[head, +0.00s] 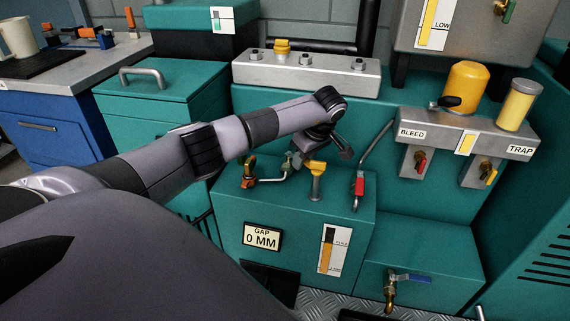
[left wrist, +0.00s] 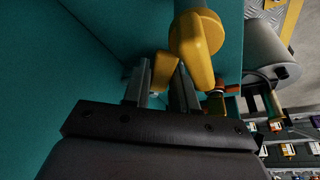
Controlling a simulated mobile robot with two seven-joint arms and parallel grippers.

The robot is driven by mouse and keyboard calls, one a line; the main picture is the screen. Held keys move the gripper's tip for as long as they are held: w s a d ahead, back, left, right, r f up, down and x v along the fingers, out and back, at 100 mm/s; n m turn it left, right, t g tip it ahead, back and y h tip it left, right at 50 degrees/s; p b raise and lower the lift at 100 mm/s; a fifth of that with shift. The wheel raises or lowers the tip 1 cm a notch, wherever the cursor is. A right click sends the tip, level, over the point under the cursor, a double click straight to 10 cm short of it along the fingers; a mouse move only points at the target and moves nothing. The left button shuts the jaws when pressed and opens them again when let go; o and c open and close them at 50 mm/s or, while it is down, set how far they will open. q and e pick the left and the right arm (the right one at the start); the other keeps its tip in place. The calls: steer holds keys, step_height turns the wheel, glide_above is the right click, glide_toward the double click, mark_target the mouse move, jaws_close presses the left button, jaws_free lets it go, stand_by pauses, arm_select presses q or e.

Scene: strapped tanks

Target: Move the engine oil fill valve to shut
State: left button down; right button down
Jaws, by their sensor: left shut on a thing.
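My left gripper (head: 302,157) is at the top of the teal box marked "GAP 0 MM", among its small fittings. In the left wrist view its two fingers (left wrist: 164,88) are on either side of a yellow lever (left wrist: 164,71). The lever belongs to a yellow fitting (left wrist: 197,36) on a grey pipe. A yellow fitting (head: 317,169) stands by the gripper in the head view. I read no label naming the engine oil fill valve, and the gripper partly hides this spot. My right gripper is not in view.
An orange valve (head: 249,174) and a red-handled lever (head: 359,187) flank the gripper. A blue-handled tap (head: 408,278) is lower right. The BLEED and TRAP manifold (head: 443,127) is further right. A grey bolted block (head: 306,74) is behind the arm.

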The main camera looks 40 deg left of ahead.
arm_select(q)
steer(key=shift+w+d+n, duration=0.1)
steer(key=shift+w+n, duration=0.15)
steer(key=shift+n, duration=0.15)
steer(key=shift+w+f+n+g+b, duration=0.15)
steer(key=shift+w+n+g+b, duration=0.25)
steer(key=shift+n+b, duration=0.55)
steer(key=shift+a+r, duration=0.2)
steer(key=shift+r, duration=0.05)
steer(key=c, duration=0.9)
jaws_free()
steer(key=shift+s+f, duration=0.1)
steer(key=shift+f, duration=0.1)
